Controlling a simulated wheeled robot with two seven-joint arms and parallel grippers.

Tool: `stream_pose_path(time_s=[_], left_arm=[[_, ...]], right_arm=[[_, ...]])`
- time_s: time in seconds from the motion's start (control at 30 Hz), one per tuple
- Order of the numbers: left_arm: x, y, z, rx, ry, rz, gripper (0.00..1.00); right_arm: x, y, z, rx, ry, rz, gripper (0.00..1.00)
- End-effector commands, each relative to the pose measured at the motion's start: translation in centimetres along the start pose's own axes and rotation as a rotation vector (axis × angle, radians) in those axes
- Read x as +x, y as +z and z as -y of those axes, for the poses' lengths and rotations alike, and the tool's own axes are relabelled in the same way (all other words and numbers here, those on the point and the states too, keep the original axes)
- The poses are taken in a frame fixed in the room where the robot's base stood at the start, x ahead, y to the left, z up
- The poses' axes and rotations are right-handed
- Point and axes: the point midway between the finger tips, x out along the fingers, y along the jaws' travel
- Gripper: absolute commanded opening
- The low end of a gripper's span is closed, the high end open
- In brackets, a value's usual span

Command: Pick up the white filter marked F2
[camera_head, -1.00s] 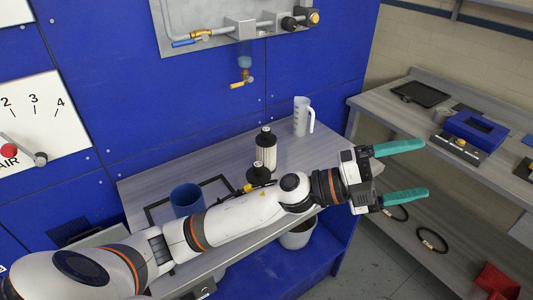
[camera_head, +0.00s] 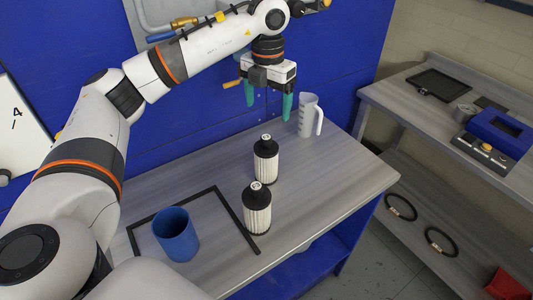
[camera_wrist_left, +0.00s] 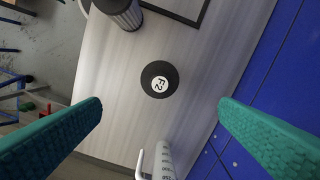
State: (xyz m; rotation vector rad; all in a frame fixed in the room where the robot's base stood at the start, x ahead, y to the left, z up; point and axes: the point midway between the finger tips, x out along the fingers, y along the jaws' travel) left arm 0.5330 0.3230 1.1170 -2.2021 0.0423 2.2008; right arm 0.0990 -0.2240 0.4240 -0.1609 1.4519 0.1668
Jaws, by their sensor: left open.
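The white filter F2 (camera_head: 265,168) stands upright on the grey bench, with a black cap and a pleated white body. In the left wrist view the cap of filter F2 (camera_wrist_left: 159,80) faces me from above, with the label F2 readable; its body is hidden below. My left gripper (camera_head: 268,113) points down, open and empty, above and behind this filter, apart from it. Its teal fingers sit at both sides of the left wrist view. A second, similar filter (camera_head: 257,215) stands in front of F2, beside a black frame. My right gripper is not in view.
A white measuring jug (camera_head: 308,116) stands close behind and right of F2. A blue cup (camera_head: 177,235) is inside the black frame (camera_head: 236,222) on the bench. The blue wall panel (camera_head: 190,95) rises behind. The bench's right part is clear.

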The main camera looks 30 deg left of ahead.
Motion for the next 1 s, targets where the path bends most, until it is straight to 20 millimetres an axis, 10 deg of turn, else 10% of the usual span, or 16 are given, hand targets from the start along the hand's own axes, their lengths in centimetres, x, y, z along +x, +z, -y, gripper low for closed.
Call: stream_pose_path(time_s=[0.27,1.0], left_arm=[[4.7,0.1,0.0,0.001,-0.001,0.006,0.84],[11.2,0.3,0.2,0.004,0.002,0.002,0.84]], right_arm=[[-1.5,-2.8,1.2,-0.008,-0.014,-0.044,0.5],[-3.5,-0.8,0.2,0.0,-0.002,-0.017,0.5]])
